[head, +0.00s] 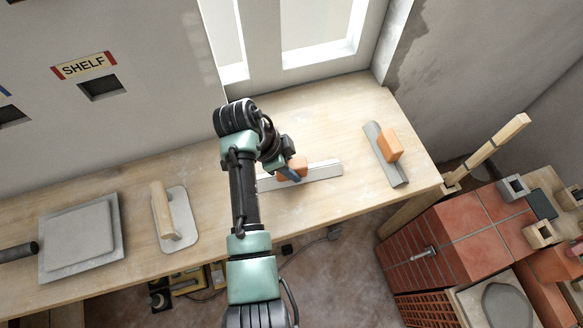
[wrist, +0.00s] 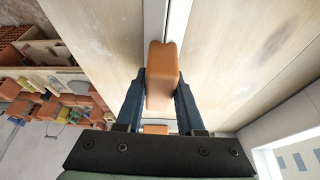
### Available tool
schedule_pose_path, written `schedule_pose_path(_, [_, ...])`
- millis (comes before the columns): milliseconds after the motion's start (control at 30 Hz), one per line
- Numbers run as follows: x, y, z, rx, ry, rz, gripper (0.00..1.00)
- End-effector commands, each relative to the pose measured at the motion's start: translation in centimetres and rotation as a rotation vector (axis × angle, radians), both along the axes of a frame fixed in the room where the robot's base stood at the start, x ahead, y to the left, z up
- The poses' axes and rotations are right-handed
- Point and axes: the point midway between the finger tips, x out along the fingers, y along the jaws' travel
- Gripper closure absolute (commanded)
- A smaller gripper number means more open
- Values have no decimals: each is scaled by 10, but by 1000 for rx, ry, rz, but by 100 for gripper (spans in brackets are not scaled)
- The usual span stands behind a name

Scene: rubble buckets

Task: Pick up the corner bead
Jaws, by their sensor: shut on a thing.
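A long, narrow whitish strip with an orange block on it, which I take to be the corner bead (head: 326,171), is at the bench's front half, right of my arm. My gripper (head: 291,172) is shut on its orange block, one dark blue finger on each side. In the wrist view the block (wrist: 162,80) sits between the fingertips of my gripper (wrist: 161,95), with the pale strip (wrist: 168,18) running away beyond it. The strip's left end is partly hidden by my arm. I cannot tell whether the strip touches the bench.
The wooden bench (head: 330,118) has a grey curved piece with an orange block (head: 391,145) at right. A float with a wooden handle (head: 176,220) and a grey square plate (head: 80,243) lie at left. Red brick stacks (head: 450,245) stand right of the bench. A wall and window bound the back.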

Motion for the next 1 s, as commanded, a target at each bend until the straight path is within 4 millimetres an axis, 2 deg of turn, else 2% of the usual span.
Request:
schedule_pose_path(267, [1,0,4,0,-3,-1,100])
schedule_pose_path(367, [2,0,16,0,-5,0,100])
schedule_pose_path(700, [1,0,81,0,-6,-1,100])
schedule_pose_path(833, [1,0,96,1,-3,0,100])
schedule_pose_path(1000, [0,0,101,0,0,-1,100])
